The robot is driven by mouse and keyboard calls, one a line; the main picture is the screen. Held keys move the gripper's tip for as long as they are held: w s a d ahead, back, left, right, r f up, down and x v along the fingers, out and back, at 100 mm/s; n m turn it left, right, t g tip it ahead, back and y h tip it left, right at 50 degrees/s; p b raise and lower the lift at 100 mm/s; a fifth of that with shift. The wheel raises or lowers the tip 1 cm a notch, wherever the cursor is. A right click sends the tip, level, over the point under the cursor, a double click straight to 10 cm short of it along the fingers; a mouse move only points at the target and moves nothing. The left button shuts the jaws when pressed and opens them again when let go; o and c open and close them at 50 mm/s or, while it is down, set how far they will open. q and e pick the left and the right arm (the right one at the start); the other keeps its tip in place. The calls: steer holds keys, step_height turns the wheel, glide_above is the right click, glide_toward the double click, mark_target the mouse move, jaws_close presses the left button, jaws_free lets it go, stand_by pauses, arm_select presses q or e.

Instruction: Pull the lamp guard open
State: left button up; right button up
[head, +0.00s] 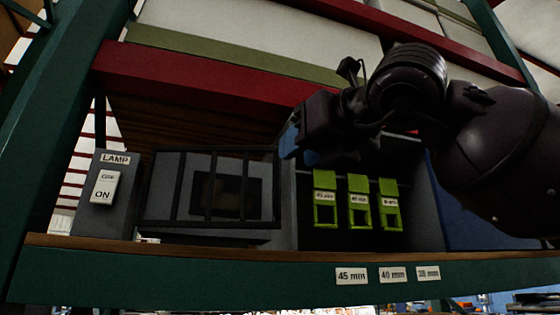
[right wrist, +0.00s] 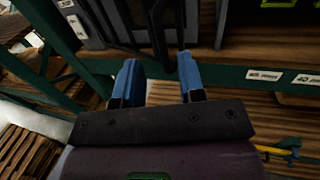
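The lamp guard (head: 210,188) is a dark barred frame in front of a grey box with a dark window. Its bars also show in the right wrist view (right wrist: 158,30). My right gripper (head: 288,143) comes in from the right, near the guard's upper right corner. In the right wrist view its blue fingers (right wrist: 160,80) stand apart, with a dark bar of the guard showing between and beyond them. I cannot tell whether they touch it. The lamp box (head: 105,195), marked LAMP, has a white switch (head: 104,187) reading ON. My left gripper is not in view.
Several green tags (head: 358,203) hang in a dark bay right of the guard. A green shelf beam (head: 200,275) with white size labels runs along the front. A red beam (head: 200,75) crosses above. A green upright (head: 55,120) stands at the left.

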mark_target(278, 165)
steer(key=p+x, duration=0.1)
steer(key=x, duration=0.4)
steer(key=shift+w+a+r, duration=0.1)
steer(key=shift+w, duration=0.05)
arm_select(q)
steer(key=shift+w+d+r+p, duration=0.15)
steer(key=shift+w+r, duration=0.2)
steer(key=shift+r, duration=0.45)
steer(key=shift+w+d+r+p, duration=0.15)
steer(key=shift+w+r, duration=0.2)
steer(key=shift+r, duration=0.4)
arm_select(e)
steer(key=shift+x, duration=0.85)
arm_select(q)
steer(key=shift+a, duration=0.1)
arm_select(e)
steer(key=c, duration=0.7)
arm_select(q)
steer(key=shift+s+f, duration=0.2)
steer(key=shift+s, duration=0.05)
arm_select(e)
jaws_close()
